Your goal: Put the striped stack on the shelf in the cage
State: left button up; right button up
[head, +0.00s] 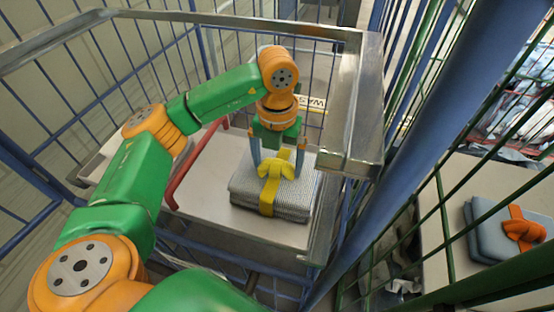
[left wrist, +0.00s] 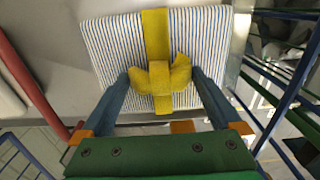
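The striped stack (head: 300,196) is a flat square pile with fine pale and dark stripes, tied with a yellow band and knot (head: 276,165). It sits flat on the pale shelf (head: 205,203) inside the blue-barred cage, near the shelf's front right. In the left wrist view the stack (left wrist: 102,40) fills the upper middle. My left gripper (head: 277,168) points down over it, with its blue fingers (left wrist: 161,78) spread wide at either side of the yellow knot. The knot looks uncompressed; contact with the fingertips is hard to tell. My right gripper is not in view.
A metal frame post (head: 353,110) and the cage's bars stand close right of the stack. A red bar (head: 186,172) is at its left. Beyond the bars at right, a grey-blue stack with an orange knot (head: 523,229) lies on another surface.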

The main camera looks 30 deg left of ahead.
pick_arm(q)
jog(key=shift+w, duration=0.1)
jog(key=shift+r, duration=0.5)
notch_tip(320, 180, up, 11)
jog(key=p, duration=0.1)
jog(key=shift+r+p, duration=0.15)
jog(key=shift+p, duration=0.25)
